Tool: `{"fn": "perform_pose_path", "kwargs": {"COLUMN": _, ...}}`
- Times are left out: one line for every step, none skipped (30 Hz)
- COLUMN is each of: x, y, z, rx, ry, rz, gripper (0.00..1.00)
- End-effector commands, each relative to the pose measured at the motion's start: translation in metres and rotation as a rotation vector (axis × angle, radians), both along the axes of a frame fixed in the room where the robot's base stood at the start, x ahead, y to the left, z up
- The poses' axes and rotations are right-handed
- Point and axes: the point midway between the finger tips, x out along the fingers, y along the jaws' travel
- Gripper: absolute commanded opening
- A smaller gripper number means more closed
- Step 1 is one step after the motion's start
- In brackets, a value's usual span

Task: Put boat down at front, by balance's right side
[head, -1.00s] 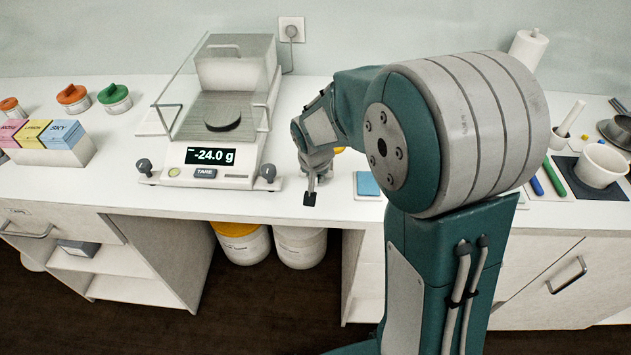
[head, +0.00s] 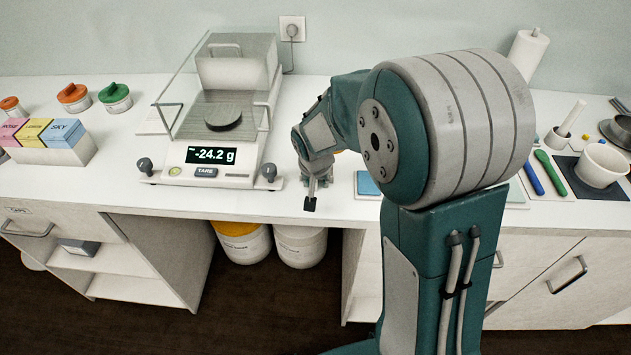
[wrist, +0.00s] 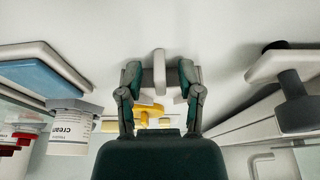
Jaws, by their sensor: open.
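My gripper (head: 311,199) is beside the balance's right front foot, low over the front of the counter. In the wrist view, its two fingers (wrist: 159,80) stand apart, one on each side of a small pale upright piece (wrist: 159,66). This piece appears to be the boat or its grip, with a gap to both fingers. The boat cannot be made out in the head view. The balance (head: 215,165) stands left of my gripper and reads -24.2 g, with a dark round disc (head: 223,117) on its pan.
A blue-topped pad (head: 367,184) lies right of my gripper, partly behind my arm. The balance's foot knob (wrist: 296,100) is close in the wrist view. A yellow object (wrist: 150,111) lies beyond the fingers. The counter's front edge (head: 250,217) is near.

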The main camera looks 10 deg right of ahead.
Motion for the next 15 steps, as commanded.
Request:
{"fn": "perform_pose_path", "kwargs": {"x": -0.001, "y": 0.001, "z": 0.006, "rx": 0.001, "ry": -0.004, "rz": 0.001, "gripper": 0.47}}
{"fn": "perform_pose_path", "kwargs": {"x": -0.002, "y": 0.001, "z": 0.010, "rx": 0.000, "ry": -0.005, "rz": 0.001, "gripper": 0.47}}
{"fn": "perform_pose_path", "kwargs": {"x": -0.004, "y": 0.002, "z": 0.016, "rx": 0.000, "ry": -0.005, "rz": 0.001, "gripper": 0.47}}
{"fn": "perform_pose_path", "kwargs": {"x": -0.005, "y": 0.002, "z": 0.022, "rx": 0.000, "ry": -0.006, "rz": 0.001, "gripper": 0.47}}
{"fn": "perform_pose_path", "kwargs": {"x": -0.007, "y": 0.003, "z": 0.027, "rx": 0.001, "ry": -0.008, "rz": 0.001, "gripper": 0.47}}
{"fn": "perform_pose_path", "kwargs": {"x": -0.009, "y": 0.003, "z": 0.036, "rx": 0.001, "ry": -0.008, "rz": 0.001, "gripper": 0.47}}
{"fn": "perform_pose_path", "kwargs": {"x": -0.011, "y": 0.004, "z": 0.042, "rx": 0.001, "ry": -0.008, "rz": 0.001, "gripper": 0.47}}
{"fn": "perform_pose_path", "kwargs": {"x": -0.013, "y": 0.005, "z": 0.048, "rx": 0.001, "ry": -0.008, "rz": 0.001, "gripper": 0.47}}
{"fn": "perform_pose_path", "kwargs": {"x": -0.015, "y": 0.005, "z": 0.056, "rx": 0.001, "ry": -0.007, "rz": 0.001, "gripper": 0.47}}
{"fn": "perform_pose_path", "kwargs": {"x": -0.017, "y": 0.006, "z": 0.062, "rx": 0.001, "ry": -0.007, "rz": 0.001, "gripper": 0.47}}
{"fn": "perform_pose_path", "kwargs": {"x": -0.019, "y": 0.006, "z": 0.068, "rx": 0.001, "ry": -0.007, "rz": 0.001, "gripper": 0.47}}
{"fn": "perform_pose_path", "kwargs": {"x": -0.021, "y": 0.007, "z": 0.076, "rx": 0.000, "ry": -0.006, "rz": 0.001, "gripper": 0.47}}
{"fn": "perform_pose_path", "kwargs": {"x": -0.022, "y": 0.008, "z": 0.082, "rx": 0.001, "ry": -0.007, "rz": 0.001, "gripper": 0.47}}
{"fn": "perform_pose_path", "kwargs": {"x": -0.024, "y": 0.008, "z": 0.087, "rx": 0.000, "ry": -0.005, "rz": 0.001, "gripper": 0.47}}
{"fn": "perform_pose_path", "kwargs": {"x": -0.026, "y": 0.009, "z": 0.093, "rx": 0.001, "ry": -0.007, "rz": 0.001, "gripper": 0.47}}
